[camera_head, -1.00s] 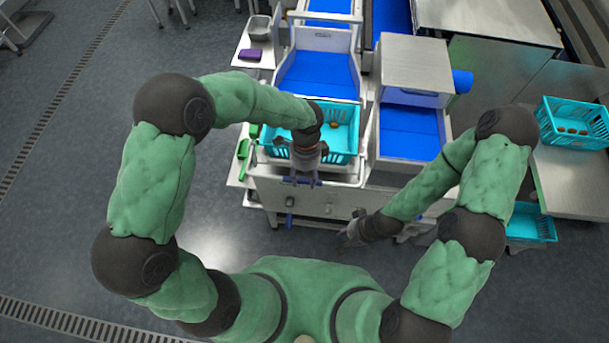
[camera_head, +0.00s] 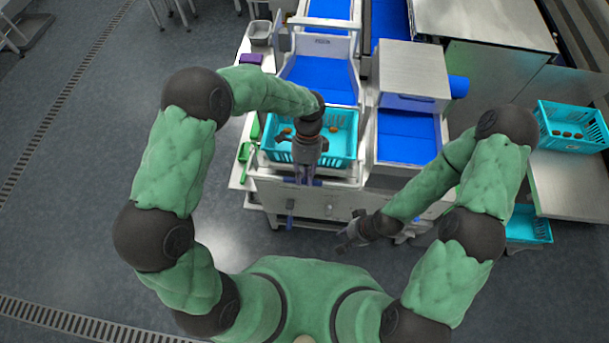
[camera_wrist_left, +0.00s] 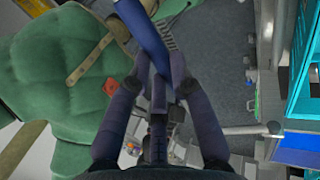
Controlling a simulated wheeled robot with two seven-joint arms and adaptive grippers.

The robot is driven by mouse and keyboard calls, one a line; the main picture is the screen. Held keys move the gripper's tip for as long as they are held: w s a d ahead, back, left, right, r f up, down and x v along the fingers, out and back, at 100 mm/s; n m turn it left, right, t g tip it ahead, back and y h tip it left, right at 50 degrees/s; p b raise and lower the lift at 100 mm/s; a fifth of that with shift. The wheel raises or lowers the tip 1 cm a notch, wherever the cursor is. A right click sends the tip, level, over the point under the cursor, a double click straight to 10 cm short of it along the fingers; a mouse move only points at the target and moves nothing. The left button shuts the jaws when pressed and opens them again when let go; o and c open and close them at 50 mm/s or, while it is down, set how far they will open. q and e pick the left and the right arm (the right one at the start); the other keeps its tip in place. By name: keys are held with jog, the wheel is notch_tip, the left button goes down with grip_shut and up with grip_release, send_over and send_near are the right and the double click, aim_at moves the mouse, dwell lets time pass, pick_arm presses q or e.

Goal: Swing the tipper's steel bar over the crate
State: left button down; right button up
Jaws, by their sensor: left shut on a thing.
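The teal crate (camera_head: 343,158) sits at the front of the tipper, under my left wrist, with a few brown dates in it. My left gripper (camera_head: 306,181) is at the crate's near edge, pointing down. In the left wrist view its fingers (camera_wrist_left: 163,88) are shut on a dark blue bar-like grip (camera_wrist_left: 148,40) that runs upward between them. I cannot tell whether this grip belongs to the steel bar; no bar over the crate is clearly visible. The crate's side also shows at the right of that view (camera_wrist_left: 303,60). My right gripper (camera_head: 347,238) hangs low in front of the machine, its fingers unclear.
A blue chute (camera_head: 322,78) rises behind the crate. A steel hood (camera_head: 414,68) with a blue bed stands to the right. Another teal crate with dates (camera_head: 575,143) is on the right table. Green tools (camera_head: 246,151) lie left of the crate. Floor on the left is clear.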

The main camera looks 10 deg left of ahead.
pick_arm(q)
jog(key=shift+w+r+g+p, duration=0.25)
jog(key=shift+w+r+g, duration=0.4)
jog(key=shift+r+g, duration=0.2)
jog(key=shift+w+r+g+p, duration=0.25)
jog(key=shift+w+r+g, duration=0.45)
jog(key=shift+r, duration=0.25)
pick_arm(e)
jog(key=shift+s+r, duration=0.1)
jog(key=shift+r, duration=0.75)
jog(key=shift+c, duration=0.3)
